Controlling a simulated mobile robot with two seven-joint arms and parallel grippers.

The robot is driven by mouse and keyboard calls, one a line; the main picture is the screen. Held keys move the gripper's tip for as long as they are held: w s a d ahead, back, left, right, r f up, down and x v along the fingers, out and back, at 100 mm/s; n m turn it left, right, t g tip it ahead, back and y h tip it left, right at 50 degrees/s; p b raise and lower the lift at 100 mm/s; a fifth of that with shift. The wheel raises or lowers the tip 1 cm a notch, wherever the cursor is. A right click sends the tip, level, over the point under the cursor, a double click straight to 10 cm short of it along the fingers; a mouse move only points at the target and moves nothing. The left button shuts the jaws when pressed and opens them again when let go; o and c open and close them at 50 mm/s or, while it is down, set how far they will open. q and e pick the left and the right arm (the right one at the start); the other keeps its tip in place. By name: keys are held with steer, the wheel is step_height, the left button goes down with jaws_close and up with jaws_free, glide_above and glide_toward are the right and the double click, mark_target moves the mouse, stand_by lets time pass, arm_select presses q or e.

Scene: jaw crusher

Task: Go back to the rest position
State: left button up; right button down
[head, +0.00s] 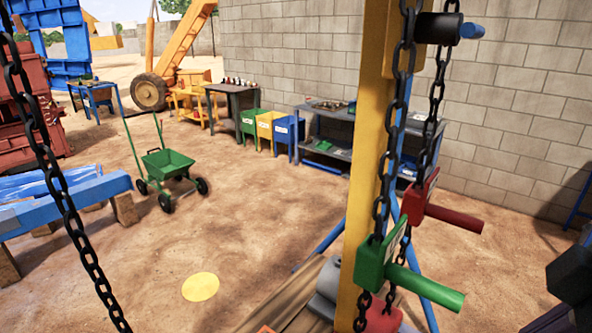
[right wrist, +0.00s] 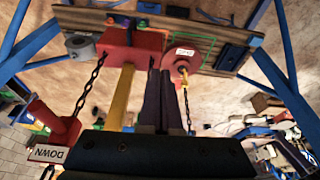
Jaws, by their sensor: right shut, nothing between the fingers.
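My right gripper (right wrist: 160,75) shows in the right wrist view with its two dark fingers together and nothing between them. Its fingertips appear in front of the gap between a red block (right wrist: 118,45) and a round red part (right wrist: 205,48); I cannot tell the distance. A dark shape (head: 572,275) at the right edge of the head view may be part of my right arm. My left gripper is in neither view. The yellow post (head: 372,150) stands close ahead, with a green handle (head: 425,285) and a red handle (head: 452,215) beside it.
Black chains (head: 400,100) hang by the post, and another chain (head: 50,170) hangs at left. A green cart (head: 167,165) and a blue-topped stand (head: 60,205) are left. Bins (head: 265,130) line the block wall. Open sandy ground surrounds a yellow disc (head: 200,287).

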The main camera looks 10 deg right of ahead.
steer(key=s+a+r+t+y+p, duration=0.15)
steer(key=s+a, duration=0.25)
steer(key=a, duration=0.9)
arm_select(q)
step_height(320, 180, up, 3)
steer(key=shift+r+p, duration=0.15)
steer(key=shift+p, duration=0.7)
arm_select(e)
steer(key=s+d+r+m+h, duration=0.1)
steer(key=s+d+m+h, duration=0.2)
steer(key=s+d+m, duration=0.2)
steer(key=shift+d+r+m+h, duration=0.25)
steer(key=shift+d+m+h, duration=0.15)
steer(key=shift+m, duration=0.3)
steer(key=shift+g, duration=0.25)
